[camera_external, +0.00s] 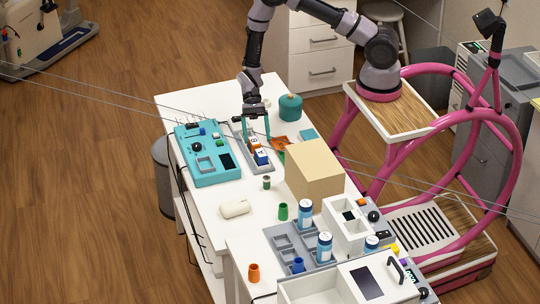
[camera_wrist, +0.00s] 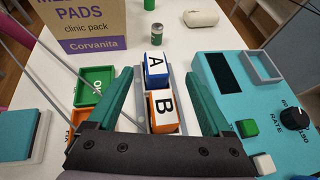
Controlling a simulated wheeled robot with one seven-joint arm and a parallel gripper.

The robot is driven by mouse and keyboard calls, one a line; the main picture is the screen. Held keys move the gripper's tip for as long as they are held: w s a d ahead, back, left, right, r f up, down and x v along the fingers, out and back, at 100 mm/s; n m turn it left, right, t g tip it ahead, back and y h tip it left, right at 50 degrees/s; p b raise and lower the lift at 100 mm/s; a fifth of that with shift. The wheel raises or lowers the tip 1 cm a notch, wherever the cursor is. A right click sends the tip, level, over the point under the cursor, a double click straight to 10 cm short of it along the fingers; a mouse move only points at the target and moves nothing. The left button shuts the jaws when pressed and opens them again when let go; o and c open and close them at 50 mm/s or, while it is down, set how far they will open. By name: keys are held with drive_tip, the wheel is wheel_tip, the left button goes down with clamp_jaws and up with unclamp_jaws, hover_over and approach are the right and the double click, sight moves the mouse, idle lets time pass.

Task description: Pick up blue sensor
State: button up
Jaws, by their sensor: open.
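My gripper (camera_external: 256,137) is open and points down over the tray with nothing held. In the wrist view, its green fingers (camera_wrist: 160,80) stand apart, one on each side of the block row. The blue block (camera_wrist: 155,63) shows just beyond the fingertips, and the orange block (camera_wrist: 162,108) shows between the fingers. I cannot tell the exact height above them.
A teal instrument box (camera_external: 208,170) stands close on the left.

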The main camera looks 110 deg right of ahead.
sight(261, 152)
drive_tip(key=x, duration=0.4)
drive_tip(key=shift+s+a+f, duration=0.25)
drive_tip(key=shift+a, duration=0.1)
clamp_jaws()
